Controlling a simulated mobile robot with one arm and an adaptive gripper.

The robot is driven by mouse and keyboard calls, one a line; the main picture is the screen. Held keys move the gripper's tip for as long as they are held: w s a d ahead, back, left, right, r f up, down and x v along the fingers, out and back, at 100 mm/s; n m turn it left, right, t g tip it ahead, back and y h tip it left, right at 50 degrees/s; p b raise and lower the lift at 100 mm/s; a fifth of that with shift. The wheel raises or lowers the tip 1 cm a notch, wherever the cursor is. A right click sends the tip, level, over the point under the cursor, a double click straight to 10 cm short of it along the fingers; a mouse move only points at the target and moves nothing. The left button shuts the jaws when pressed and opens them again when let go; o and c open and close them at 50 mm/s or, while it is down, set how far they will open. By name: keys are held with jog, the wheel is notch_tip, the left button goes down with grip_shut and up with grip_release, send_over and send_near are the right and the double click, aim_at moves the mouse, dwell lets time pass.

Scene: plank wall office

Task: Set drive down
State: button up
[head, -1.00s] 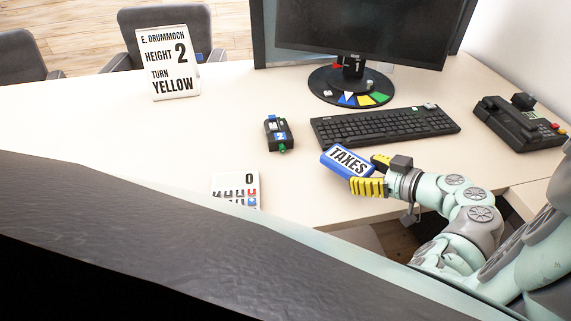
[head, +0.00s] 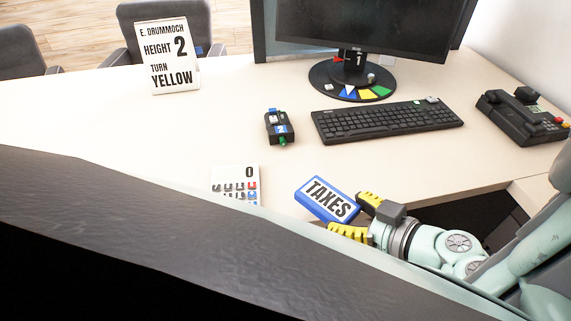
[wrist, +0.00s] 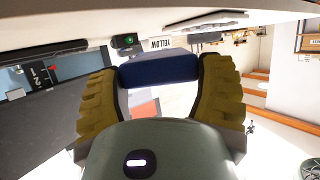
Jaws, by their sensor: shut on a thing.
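The drive is a blue block (head: 312,206) with a white label reading TAXES. My gripper (head: 352,214) has yellow ribbed fingers and is shut on the drive's right end, near the desk's front edge in the head view. In the wrist view the blue drive (wrist: 158,69) sits between the two yellow fingers (wrist: 160,90). I cannot tell from the head view whether the drive touches the desk (head: 225,125) or hangs just above or in front of its edge.
A calculator (head: 228,184) lies left of the drive. A small black device (head: 277,127) with blue and green parts, a keyboard (head: 388,120), a monitor stand (head: 325,78), a phone (head: 520,118) and a YELLOW sign (head: 170,58) stand farther back. The left desktop is clear.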

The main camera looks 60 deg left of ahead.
jog(key=shift+s, duration=0.1)
jog(key=w+d+r+m+t+p, duration=0.2)
jog(key=w+r+m+t+p, duration=0.1)
jog(key=w, duration=0.3)
jog(key=w+d+r+m+t+p, duration=0.1)
jog(key=w+r+m+t+p, duration=0.2)
jog(key=w, duration=0.3)
jog(key=shift+w+d+r+t+p, duration=0.35)
jog(key=shift+t+p, duration=0.25)
jog(key=shift+p, duration=0.3)
jog(key=w+d+r+m+t+h+p, duration=0.2)
jog(key=w+d+r+m+t+p, duration=0.2)
jog(key=w, duration=0.3)
jog(key=shift+r+h, duration=0.4)
jog(key=shift+r, duration=0.15)
jog(key=w+d+r+m+t+h+p, duration=0.3)
jog(key=w+d+r+m+h+p, duration=0.3)
jog(key=r, duration=0.3)
jog(key=w+d+r+m+t+h+p, duration=0.2)
jog(key=w+d+r+m+h+p, duration=0.25)
jog(key=d+r, duration=0.45)
notch_tip(320, 180, up, 38)
jog(key=p, duration=3.7)
jog(key=shift+w+a, duration=0.2)
jog(key=shift+w, duration=0.05)
